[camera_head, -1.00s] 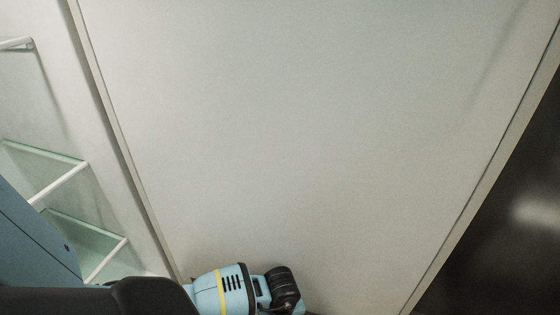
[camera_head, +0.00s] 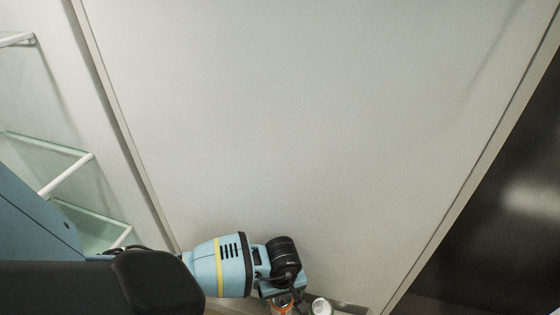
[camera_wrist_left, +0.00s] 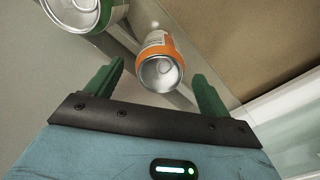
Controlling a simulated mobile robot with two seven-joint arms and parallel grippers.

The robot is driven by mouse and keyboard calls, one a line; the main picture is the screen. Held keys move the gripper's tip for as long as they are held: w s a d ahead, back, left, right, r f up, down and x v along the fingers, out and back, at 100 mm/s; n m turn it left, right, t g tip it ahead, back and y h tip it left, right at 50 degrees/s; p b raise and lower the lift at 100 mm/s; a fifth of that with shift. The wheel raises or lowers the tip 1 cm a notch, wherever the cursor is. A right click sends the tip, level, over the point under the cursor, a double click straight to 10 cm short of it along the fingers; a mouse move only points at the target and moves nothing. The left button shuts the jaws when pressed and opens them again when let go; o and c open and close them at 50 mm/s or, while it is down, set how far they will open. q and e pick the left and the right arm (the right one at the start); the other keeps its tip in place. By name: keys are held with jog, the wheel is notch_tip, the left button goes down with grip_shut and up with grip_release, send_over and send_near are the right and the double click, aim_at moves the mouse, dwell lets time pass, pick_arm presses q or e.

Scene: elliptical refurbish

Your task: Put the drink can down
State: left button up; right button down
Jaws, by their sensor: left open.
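My left gripper (camera_wrist_left: 158,78) is open, its two green fingers apart in the left wrist view. An orange and white drink can (camera_wrist_left: 157,45) shows between and just beyond the fingertips, with a gap on each side and its silver end toward the camera. My right gripper is not in view.
A large pale panel (camera_head: 290,130) fills the middle of the head view. Glass shelves with white edges (camera_head: 68,174) are at the left. A dark glossy surface (camera_head: 500,200) is at the right. A brown surface (camera_wrist_left: 240,40) lies beyond the can in the wrist view.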

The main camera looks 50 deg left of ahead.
pick_arm(q)
notch_tip(320, 180, up, 6)
jog(key=shift+f+p, duration=0.1)
jog(key=shift+p, duration=0.85)
